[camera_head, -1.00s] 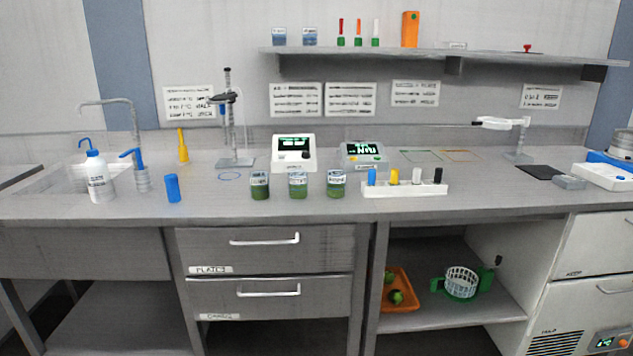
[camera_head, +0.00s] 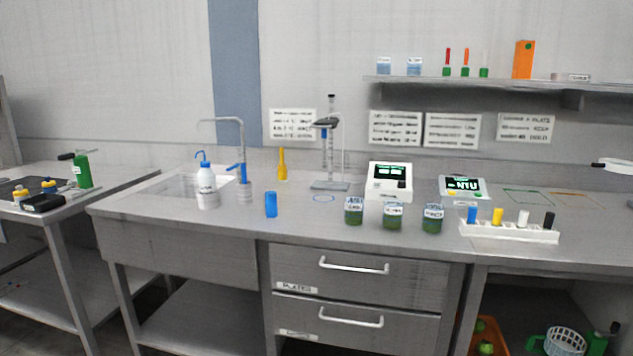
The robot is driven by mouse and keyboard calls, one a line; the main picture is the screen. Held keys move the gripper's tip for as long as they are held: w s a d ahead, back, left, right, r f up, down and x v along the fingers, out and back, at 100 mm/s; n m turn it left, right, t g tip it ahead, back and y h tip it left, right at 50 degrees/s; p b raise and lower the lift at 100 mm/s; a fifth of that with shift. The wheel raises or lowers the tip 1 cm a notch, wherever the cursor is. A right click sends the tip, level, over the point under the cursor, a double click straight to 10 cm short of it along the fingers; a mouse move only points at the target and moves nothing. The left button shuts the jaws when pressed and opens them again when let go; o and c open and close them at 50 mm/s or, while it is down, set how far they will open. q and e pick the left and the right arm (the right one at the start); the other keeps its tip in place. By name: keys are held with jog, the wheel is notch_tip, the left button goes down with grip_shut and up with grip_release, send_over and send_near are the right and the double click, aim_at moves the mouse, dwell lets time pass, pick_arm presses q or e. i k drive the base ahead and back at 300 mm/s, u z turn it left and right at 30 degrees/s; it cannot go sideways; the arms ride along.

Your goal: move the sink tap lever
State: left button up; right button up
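The sink tap (camera_head: 240,150) is a grey gooseneck at the left end of the bench, its spout reaching left over the sink basin (camera_head: 182,187). The blue tap lever (camera_head: 237,167) sits on the tap's column, above a ribbed grey base (camera_head: 244,193). A white wash bottle (camera_head: 207,184) with a blue nozzle stands just left of the tap, in front of the basin, and hides part of it. Neither of my grippers shows in the head view.
A blue cylinder (camera_head: 271,204) stands right of the tap, near the front edge. A yellow bottle (camera_head: 282,164) stands behind it. Several green jars (camera_head: 393,216) and a white rack (camera_head: 508,232) are farther right. A separate table (camera_head: 110,178) with a green bottle (camera_head: 83,170) is at left.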

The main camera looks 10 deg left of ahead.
aim_at(237, 164)
jog(key=u, duration=2.75)
jog(key=i, duration=3.45)
jog(key=z, duration=2.5)
